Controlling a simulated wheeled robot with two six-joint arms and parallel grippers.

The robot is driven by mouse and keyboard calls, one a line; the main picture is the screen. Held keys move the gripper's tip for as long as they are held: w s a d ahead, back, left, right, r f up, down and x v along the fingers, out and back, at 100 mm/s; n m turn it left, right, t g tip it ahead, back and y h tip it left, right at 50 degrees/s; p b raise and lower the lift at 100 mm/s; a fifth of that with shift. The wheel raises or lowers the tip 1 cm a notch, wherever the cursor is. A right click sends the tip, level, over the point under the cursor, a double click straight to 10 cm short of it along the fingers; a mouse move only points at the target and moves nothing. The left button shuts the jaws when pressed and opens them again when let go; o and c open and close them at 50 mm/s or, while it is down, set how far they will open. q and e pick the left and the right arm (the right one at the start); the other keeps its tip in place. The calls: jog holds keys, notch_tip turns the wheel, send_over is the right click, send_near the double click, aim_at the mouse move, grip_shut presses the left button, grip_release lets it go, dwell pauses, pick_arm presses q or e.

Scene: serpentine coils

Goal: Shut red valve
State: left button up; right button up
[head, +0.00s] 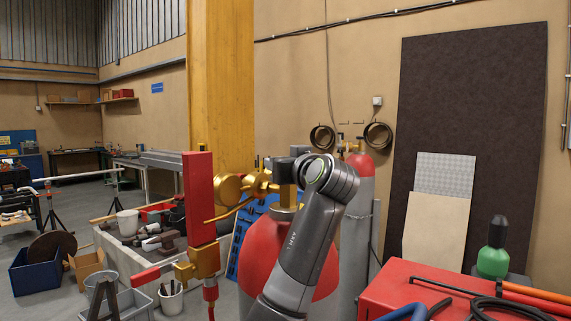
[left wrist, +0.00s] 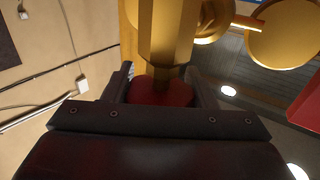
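A red gas cylinder (head: 262,250) stands in the middle of the head view, with a gold valve body (head: 285,196) on top. My left gripper (head: 278,170) is at the top of this valve and hides its knob there. In the left wrist view, a red valve knob (left wrist: 160,92) lies between the two fingers of my left gripper (left wrist: 160,78), below the gold valve body (left wrist: 168,35). The fingers stand apart on either side of the knob. I cannot tell whether they press on it. My right gripper is not in view.
A gold regulator (head: 229,189) and a tall red bar (head: 199,198) stand left of the valve, close to my gripper. A second red-topped cylinder (head: 361,180) is behind my arm. A red case (head: 420,290) with hoses is at the lower right.

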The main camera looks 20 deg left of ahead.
pick_arm(q)
jog(key=shift+c, duration=1)
jog(key=shift+m+t+h, duration=0.3)
jog(key=shift+h, duration=0.1)
jog(key=shift+m+t+h, duration=0.5)
jog(key=shift+m+h, duration=0.1)
jog(key=shift+h, duration=0.2)
jog(key=m+h, duration=0.1)
jog(key=m+t+h, duration=0.1)
jog(key=h, duration=0.1)
jog(key=shift+w+d+t, duration=0.1)
jog(key=shift+d+t, duration=0.05)
jog(key=shift+t, duration=0.15)
jog(key=m+h, duration=0.1)
jog(key=h, duration=0.1)
jog(key=m+h, duration=0.2)
jog(key=m+t+h, duration=0.1)
jog(key=h, duration=0.2)
jog(key=shift+d+r+m+p, duration=0.15)
jog(key=shift+d+m+p, duration=0.2)
jog(key=shift+m, duration=0.05)
jog(key=shift+d+m+g+h+p, duration=0.15)
jog(key=shift+m+g+h+p, duration=0.15)
jog(key=shift+m+h, duration=0.75)
jog(key=shift+d+m+g+h+p, duration=0.2)
jog(key=shift+m+h+p, duration=0.25)
jog(key=shift+h, duration=1)
jog(key=shift+m+h, duration=0.3)
